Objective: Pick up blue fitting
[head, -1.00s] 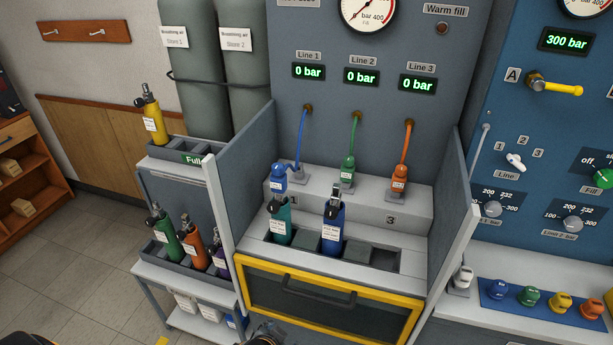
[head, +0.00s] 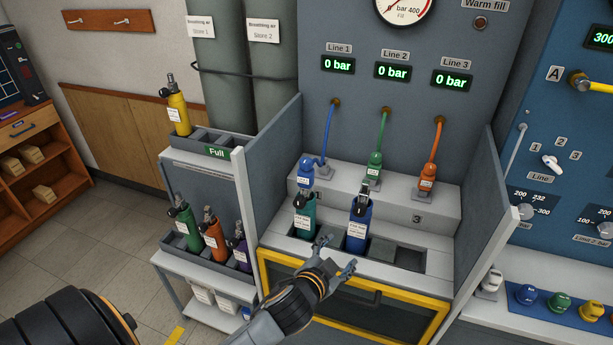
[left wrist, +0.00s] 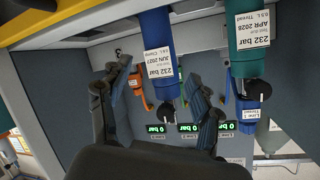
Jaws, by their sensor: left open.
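The blue fitting (head: 305,172) hangs at the end of the blue hose of Line 1, by the bench's grey step, above and behind the teal cylinder (head: 305,217). In the left wrist view, which is upside down, the blue fitting (left wrist: 251,113) shows at the right with a white label, beside the teal cylinder (left wrist: 247,45). My left gripper (head: 338,256) is open and empty in front of the cylinder slots, below and nearer than the fitting. In the wrist view its fingers frame the blue cylinder (left wrist: 158,50), apparently without gripping it. My right gripper is out of view.
The blue cylinder (head: 358,226) stands in the slot right of the teal one. Green (head: 375,167) and orange (head: 427,178) fittings hang to the right. Grey side panels (head: 277,165) flank the bench. A yellow-framed door (head: 342,308) lies below the slots.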

